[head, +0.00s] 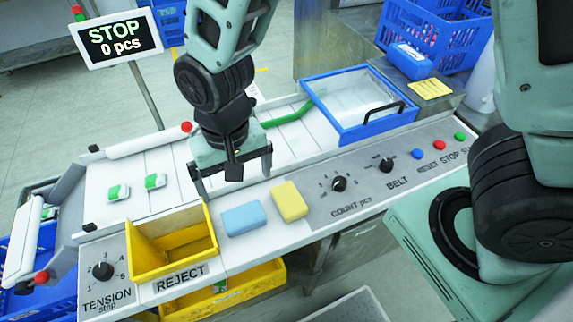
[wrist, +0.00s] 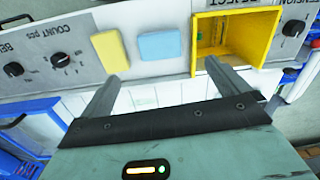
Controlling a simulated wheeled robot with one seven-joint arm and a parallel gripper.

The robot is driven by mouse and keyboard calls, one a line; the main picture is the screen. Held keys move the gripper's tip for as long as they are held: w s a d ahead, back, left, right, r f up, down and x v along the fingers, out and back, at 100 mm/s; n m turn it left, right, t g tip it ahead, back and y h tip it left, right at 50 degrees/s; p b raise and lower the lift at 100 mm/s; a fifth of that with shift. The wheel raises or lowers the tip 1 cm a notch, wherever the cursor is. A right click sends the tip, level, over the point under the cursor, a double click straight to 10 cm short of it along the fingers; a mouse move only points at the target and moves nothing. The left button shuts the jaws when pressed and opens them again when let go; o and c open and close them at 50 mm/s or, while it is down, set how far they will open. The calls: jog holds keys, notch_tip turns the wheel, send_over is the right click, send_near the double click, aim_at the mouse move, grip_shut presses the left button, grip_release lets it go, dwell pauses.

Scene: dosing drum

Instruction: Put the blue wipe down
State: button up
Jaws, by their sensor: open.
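The blue wipe (head: 244,218) lies flat on the white part of the front panel, between the yellow reject bin and a yellow wipe (head: 290,201). In the wrist view the blue wipe (wrist: 163,46) and the yellow wipe (wrist: 110,50) lie beyond the fingertips. My gripper (head: 233,185) is open and empty, above the belt's front edge and behind the wipes. In the wrist view its two fingers (wrist: 160,72) are spread apart with nothing between them. The gripper touches neither wipe.
The yellow reject bin (head: 150,232) stands left of the wipes. Knobs and buttons (head: 386,165) line the panel to the right. Small green-and-white packs (head: 119,192) lie on the belt. A blue-framed clear cover (head: 352,98) stands at the back right. The display (head: 117,38) reads STOP, 0 pcs.

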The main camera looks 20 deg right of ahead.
jog(key=s+d+r+n, duration=0.7)
jog(key=s+r, duration=0.3)
jog(key=shift+s+d+r, duration=0.25)
jog(key=shift+d+r, duration=0.05)
jog(key=shift+r, duration=0.05)
jog(key=shift+f, duration=0.1)
dwell(0.5)
